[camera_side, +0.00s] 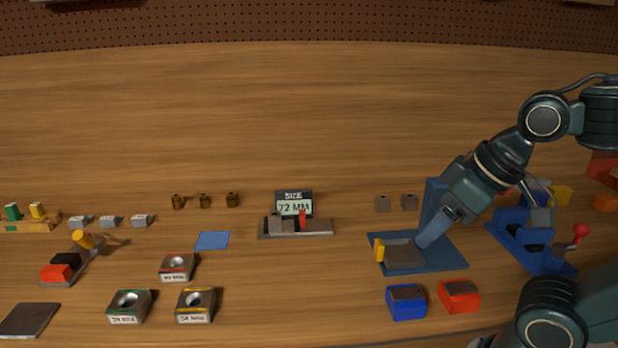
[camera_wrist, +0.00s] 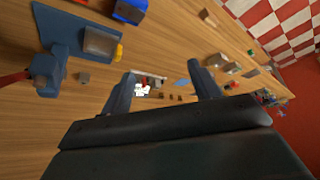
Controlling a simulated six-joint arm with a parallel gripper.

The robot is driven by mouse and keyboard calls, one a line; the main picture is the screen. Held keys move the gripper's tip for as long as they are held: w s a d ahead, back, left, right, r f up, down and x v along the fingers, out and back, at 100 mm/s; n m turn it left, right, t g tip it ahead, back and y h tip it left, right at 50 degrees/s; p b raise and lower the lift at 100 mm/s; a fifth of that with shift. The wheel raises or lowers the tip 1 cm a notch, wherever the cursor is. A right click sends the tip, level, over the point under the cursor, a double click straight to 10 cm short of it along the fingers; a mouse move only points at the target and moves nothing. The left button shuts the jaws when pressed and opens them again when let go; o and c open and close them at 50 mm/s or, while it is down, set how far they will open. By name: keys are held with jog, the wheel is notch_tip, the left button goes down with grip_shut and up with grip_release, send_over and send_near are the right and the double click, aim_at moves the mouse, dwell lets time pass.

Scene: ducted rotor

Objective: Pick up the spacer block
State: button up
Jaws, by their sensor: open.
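No label marks the spacer block.
The blue fixture (camera_side: 446,263) carries a grey plate (camera_side: 404,254) and a yellow knob. A blue block (camera_side: 406,302) and a red block (camera_side: 459,296) stand in front. A size sign (camera_side: 293,204) reading 72 MM stands left.

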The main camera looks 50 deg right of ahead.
jog(key=w+r+n, duration=0.2)
jog(key=w+r, duration=0.3)
jog(key=w, duration=0.6)
jog(key=n+g+y, duration=0.2)
jog(key=n+y, duration=0.1)
jog(key=n, duration=0.4)
send_over(279, 214)
jog(key=s+d, duration=0.3)
jog(key=d, duration=0.1)
notch_tip(279, 214, down, 14)
jog(key=x, duration=0.7)
jog(key=shift+s+a+f, duration=0.2)
jog(key=shift+a+f, duration=0.1)
jog(key=shift+f, duration=0.05)
jog(key=shift+w+a+f, duration=0.15)
jog(key=shift+f, duration=0.3)
